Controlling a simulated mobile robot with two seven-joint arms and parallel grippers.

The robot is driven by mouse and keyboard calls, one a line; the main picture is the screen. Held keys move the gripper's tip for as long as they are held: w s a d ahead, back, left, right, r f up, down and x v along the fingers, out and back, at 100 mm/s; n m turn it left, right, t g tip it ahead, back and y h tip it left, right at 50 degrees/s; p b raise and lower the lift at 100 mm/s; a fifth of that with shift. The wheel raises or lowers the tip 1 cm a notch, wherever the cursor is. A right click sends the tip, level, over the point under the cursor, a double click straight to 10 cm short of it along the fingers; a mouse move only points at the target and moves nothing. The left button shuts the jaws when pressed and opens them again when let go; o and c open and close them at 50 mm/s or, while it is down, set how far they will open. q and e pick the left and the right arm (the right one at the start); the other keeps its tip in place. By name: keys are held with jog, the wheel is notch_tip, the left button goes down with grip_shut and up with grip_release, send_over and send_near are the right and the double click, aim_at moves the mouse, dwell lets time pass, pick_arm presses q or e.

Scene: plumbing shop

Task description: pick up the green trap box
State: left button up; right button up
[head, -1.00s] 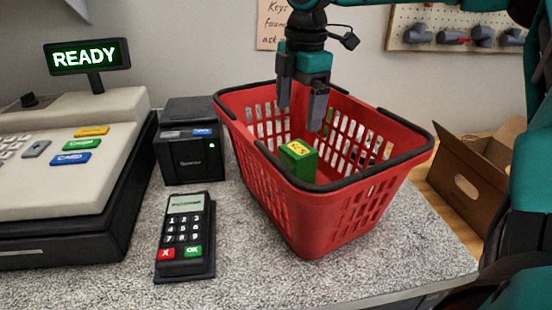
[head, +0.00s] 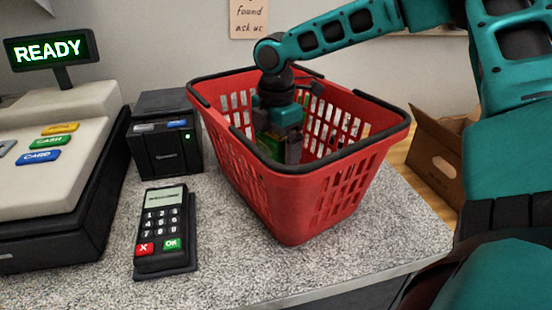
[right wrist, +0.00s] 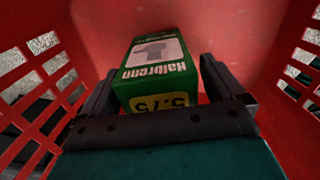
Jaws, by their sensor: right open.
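The green trap box (right wrist: 157,68) stands inside the red basket (head: 300,205). It has a white panel with a grey pipe picture and a yellow 5.75 price label. My right gripper (head: 279,145) reaches down into the basket at the box. In the right wrist view the open fingers (right wrist: 170,92) are on either side of the box's near end, with a gap visible at the right finger. In the head view the gripper hides most of the box; a bit of green and yellow (head: 268,143) shows beside it. My left gripper is not in view.
A card terminal (head: 163,230), a receipt printer (head: 165,140) and a cash register (head: 60,160) stand left of the basket. A cardboard box (head: 437,150) is at the right. The basket's walls and black rim surround my right gripper closely.

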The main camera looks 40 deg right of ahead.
jog(key=shift+f, duration=0.5)
jog(key=shift+r, duration=0.1)
jog(key=c, duration=1.2)
